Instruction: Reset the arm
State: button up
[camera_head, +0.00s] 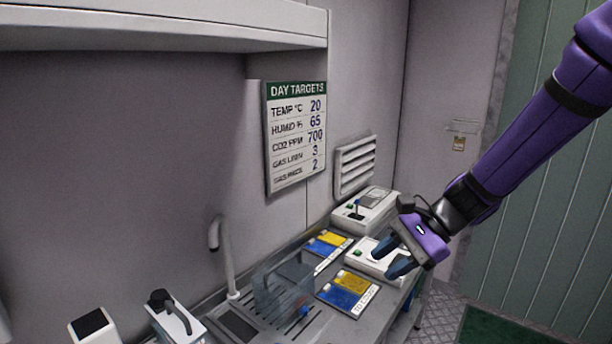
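My gripper (388,259) is at the end of my purple arm, which reaches in from the upper right. Its two dark blue fingers point left and down and stand apart with a gap between them. I see nothing held between them. It appears over the right part of the bench, in front of a white device (374,262) that it partly hides. I cannot tell the exact height of the fingers above that device.
The grey bench (388,318) holds blue-and-yellow cards (347,291), a clear container (283,291), a pale curved pipe (226,262) and another white device (366,209) with a lever. A targets sign (296,136) hangs on the wall under a shelf (160,30). Open floor (440,318) lies right.

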jog(key=s+d+r+n+t+h, duration=0.6)
jog(key=s+d+r+n+h, duration=0.3)
jog(key=s+d+r, duration=0.5)
jog(key=s+d+n, duration=0.1)
jog(key=s+n, duration=0.1)
jog(key=s, duration=0.1)
jog(key=shift+d+n+h, duration=0.2)
jog(key=shift+n+h, duration=0.2)
